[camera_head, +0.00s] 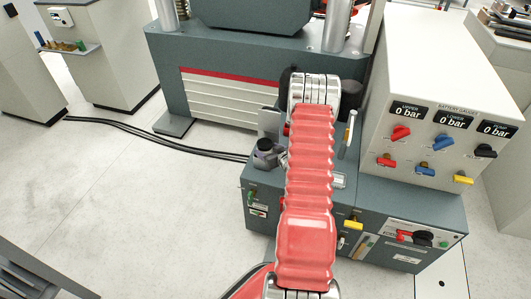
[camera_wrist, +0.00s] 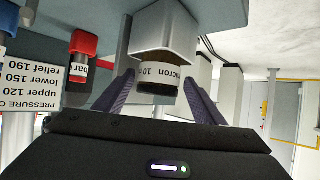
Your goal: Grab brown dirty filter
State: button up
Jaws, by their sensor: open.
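In the wrist view, a short cylindrical filter (camera_wrist: 160,72) hangs below a light grey square housing (camera_wrist: 165,32). It has a white label reading "10 micron", a narrow brown band above it and a black lower end. My gripper (camera_wrist: 157,98) is open, with one purple finger on each side of the filter. A gap shows between the filter and each finger. In the head view my red-sleeved arm reaches over the grey-green cabinet and hides most of this area. I cannot make out the filter there.
In the wrist view a red-capped part (camera_wrist: 82,48) and a pressure label card (camera_wrist: 28,92) are at left. In the head view, a white gauge panel (camera_head: 440,90) with coloured knobs stands right of my arm. Black cables (camera_head: 150,132) cross the open floor at left.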

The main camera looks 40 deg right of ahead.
jog(key=shift+x, duration=1.2)
jog(key=shift+c, duration=0.5)
jog(key=shift+r, duration=0.1)
jog(key=c, duration=1)
jog(key=shift+o, duration=0.2)
notch_tip(320, 180, up, 28)
